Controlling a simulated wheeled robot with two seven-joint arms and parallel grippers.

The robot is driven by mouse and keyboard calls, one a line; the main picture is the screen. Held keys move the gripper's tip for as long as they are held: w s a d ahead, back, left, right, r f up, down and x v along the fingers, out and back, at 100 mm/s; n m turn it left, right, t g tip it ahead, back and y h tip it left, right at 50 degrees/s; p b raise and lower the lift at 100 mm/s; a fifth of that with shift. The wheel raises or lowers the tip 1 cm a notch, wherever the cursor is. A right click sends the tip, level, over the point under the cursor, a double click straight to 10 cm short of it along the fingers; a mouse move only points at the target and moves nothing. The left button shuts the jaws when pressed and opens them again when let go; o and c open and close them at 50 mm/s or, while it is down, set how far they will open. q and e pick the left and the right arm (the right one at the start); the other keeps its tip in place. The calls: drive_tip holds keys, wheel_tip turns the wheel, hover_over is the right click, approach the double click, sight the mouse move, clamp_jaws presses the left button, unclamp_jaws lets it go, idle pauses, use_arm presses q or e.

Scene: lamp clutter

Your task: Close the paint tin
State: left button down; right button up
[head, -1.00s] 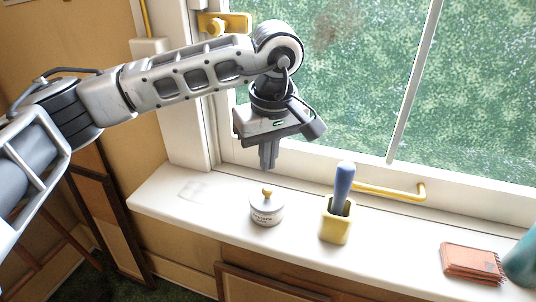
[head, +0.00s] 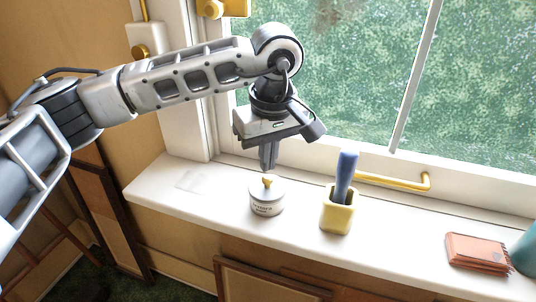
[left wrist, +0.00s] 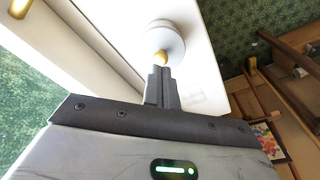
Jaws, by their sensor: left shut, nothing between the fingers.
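The paint tin (head: 266,206) is a small white round tin with dark lettering, standing upright on the white window sill. Its white lid with a yellow knob (head: 267,181) sits on top and looks level. My left gripper (head: 268,168) points down just above the knob, with its fingers shut and empty. In the left wrist view the shut fingers (left wrist: 161,72) end right by the yellow knob (left wrist: 160,57), with the white lid (left wrist: 165,38) beyond. I cannot tell whether they touch. My right gripper is not in view.
A yellow square pot (head: 337,215) holding a blue-handled tool (head: 346,172) stands to the right of the tin. An orange-brown wallet-like stack (head: 478,251) and a teal object (head: 525,254) are at the far right. The sill (head: 160,190) is clear on the left.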

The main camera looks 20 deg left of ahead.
use_arm(q)
drive_tip(key=shift+f+b, duration=0.7)
drive_tip(key=shift+f, duration=0.25)
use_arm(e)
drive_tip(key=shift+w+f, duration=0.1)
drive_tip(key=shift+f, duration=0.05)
